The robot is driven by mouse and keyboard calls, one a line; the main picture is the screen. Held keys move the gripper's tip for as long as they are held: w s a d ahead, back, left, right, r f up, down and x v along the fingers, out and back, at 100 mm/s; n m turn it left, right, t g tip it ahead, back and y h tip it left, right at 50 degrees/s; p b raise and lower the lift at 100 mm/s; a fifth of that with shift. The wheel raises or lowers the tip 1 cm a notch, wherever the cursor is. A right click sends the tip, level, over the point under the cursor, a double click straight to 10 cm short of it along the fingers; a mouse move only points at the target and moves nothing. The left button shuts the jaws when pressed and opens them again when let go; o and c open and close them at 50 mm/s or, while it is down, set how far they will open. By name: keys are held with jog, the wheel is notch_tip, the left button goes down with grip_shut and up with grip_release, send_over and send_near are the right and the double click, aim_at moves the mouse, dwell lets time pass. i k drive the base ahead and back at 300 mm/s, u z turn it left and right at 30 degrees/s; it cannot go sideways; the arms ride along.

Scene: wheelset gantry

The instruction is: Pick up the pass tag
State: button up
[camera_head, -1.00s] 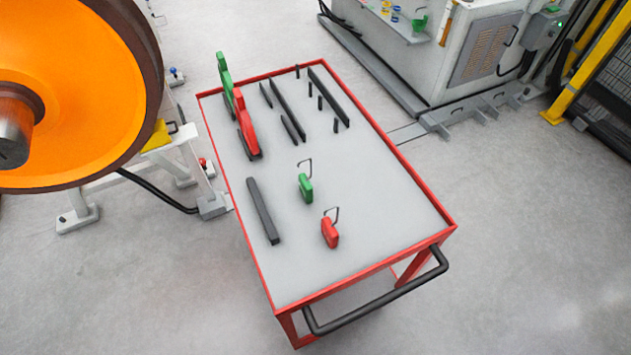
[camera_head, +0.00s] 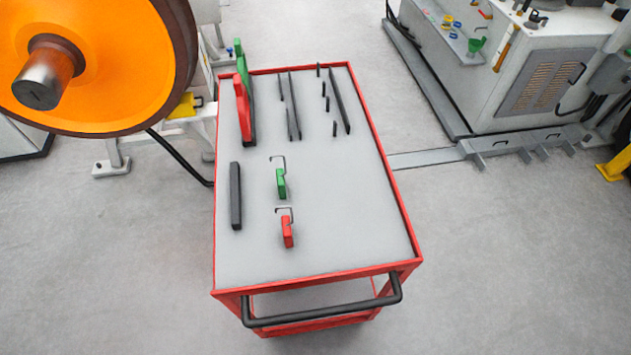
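A small green tag (camera_head: 281,184) with a thin dark wire hook stands on the grey top of the red cart (camera_head: 318,271), near its middle. A similar red tag (camera_head: 287,232) with a wire hook is just in front of it, nearer the handle. No lettering is readable on either tag; the green one looks like the pass tag. Both tags are apart from each other and nothing touches them. My gripper is not in view.
A black bar (camera_head: 235,196) lies left of the tags. Taller red (camera_head: 242,108) and green (camera_head: 241,64) pieces and several dark strips stand at the cart's back. The cart's right front is bare. An orange wheel (camera_head: 100,55) is at left, a machine (camera_head: 545,75) at right.

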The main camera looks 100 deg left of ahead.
aim_at(280, 174)
jog(key=u, duration=0.05)
jog(key=i, duration=0.95)
jog(key=u, duration=0.5)
jog(key=k, duration=0.2)
jog(key=u, duration=3.05)
